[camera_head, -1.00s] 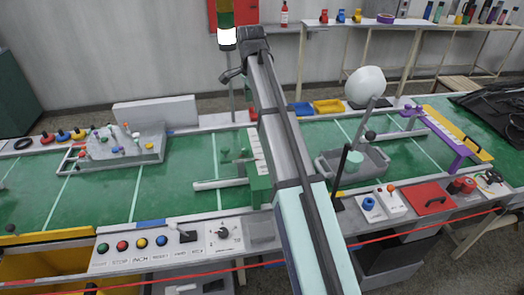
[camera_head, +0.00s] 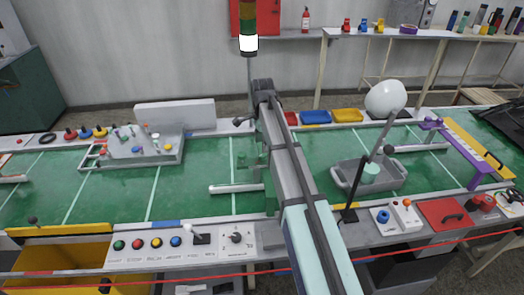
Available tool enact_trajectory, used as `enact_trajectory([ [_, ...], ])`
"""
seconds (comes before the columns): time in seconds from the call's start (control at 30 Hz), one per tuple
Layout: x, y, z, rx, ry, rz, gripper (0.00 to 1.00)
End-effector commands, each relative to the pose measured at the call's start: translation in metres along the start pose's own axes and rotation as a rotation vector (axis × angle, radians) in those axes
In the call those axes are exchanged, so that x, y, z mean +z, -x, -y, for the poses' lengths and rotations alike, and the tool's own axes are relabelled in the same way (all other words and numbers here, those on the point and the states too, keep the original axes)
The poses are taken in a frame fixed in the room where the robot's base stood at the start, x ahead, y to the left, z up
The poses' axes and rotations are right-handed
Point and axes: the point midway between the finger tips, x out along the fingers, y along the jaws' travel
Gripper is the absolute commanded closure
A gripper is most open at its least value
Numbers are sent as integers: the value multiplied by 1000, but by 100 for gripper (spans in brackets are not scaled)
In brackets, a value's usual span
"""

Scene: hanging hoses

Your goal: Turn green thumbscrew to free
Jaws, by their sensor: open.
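A small green part (camera_head: 249,160), which may be the green thumbscrew, stands on the green bench mat just left of my arm. It is too small to tell its shape or how far it is turned. A white pipe (camera_head: 235,188) lies just in front of it, its right end by a green block that my arm mostly hides. A dark part that looks like my gripper (camera_head: 240,122) is at the far end of my arm, above and beyond the green part in the picture. It looks open and empty, apart from the green part.
A grey tray with small coloured pieces (camera_head: 160,157) is at left. A grey tub (camera_head: 350,178) with a dark stick and a white dome (camera_head: 385,97) are at right. A signal lamp (camera_head: 249,43) rises behind. A button panel (camera_head: 170,245) lines the front edge. The mat left of the pipe is clear.

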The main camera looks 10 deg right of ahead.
Motion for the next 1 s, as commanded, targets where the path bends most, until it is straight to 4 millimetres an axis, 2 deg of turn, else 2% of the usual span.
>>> enact_trajectory([
  [0.1, 0, -20, -1, 2, 0, 0, 41],
  [0.3, 0, -42, 0, 2, 0, 0, 41],
  [0.5, 0, -52, 0, 0, 0, 0, 41],
  [0.77, 0, -53, 0, 0, 0, 0, 41],
  [0.87, 0, -52, 0, 0, 0, 0, 73],
  [0.93, 0, -52, 0, 0, 0, 0, 98],
  [1.0, 0, -52, 0, 0, 0, 0, 100],
])
